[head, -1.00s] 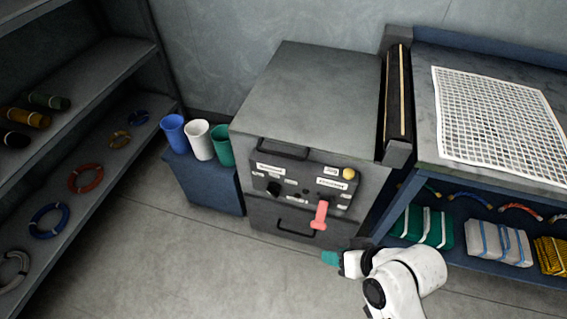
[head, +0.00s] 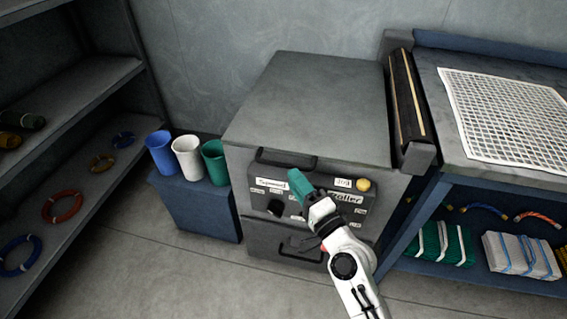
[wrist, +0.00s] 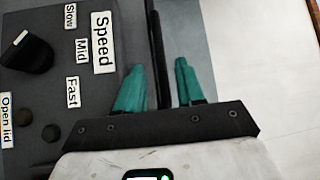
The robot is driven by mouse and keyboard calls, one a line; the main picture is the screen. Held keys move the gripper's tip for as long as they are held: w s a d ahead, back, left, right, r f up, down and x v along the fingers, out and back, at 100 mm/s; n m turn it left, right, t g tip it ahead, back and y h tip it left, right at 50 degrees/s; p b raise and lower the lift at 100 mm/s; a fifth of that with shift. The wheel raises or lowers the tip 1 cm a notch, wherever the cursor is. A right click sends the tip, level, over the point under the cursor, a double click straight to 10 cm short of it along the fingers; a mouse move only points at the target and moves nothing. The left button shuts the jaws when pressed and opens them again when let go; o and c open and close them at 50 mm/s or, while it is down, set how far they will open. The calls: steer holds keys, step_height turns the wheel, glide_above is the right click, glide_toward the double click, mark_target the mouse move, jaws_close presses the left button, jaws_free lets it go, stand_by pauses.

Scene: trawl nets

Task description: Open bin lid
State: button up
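The grey bin is a box with a flat grey lid (head: 310,95). A dark bar handle (head: 287,157) sits at the top of its front. Below it is a dark control panel with labels, a knob and a yellow button (head: 363,185). My gripper (head: 297,181) has teal fingers and is in front of the panel, close below the handle. In the wrist view my gripper (wrist: 160,82) is open, with a dark bar showing beyond the gap between its fingers. I cannot tell whether it touches. The "Open lid" label (wrist: 7,120) is at the lower left there, near small dark buttons.
A blue cabinet (head: 195,207) with blue, white and green cups stands left of the bin. A workbench (head: 450,150) with a white net is on the right. A shelf (head: 75,115) with coiled rings stands far left.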

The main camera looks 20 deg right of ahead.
mark_target(284, 166)
steer(key=x, duration=0.6)
steer(key=shift+w+p, duration=0.2)
steer(key=shift+p, duration=0.2)
steer(key=shift+c, duration=0.5)
jaws_close()
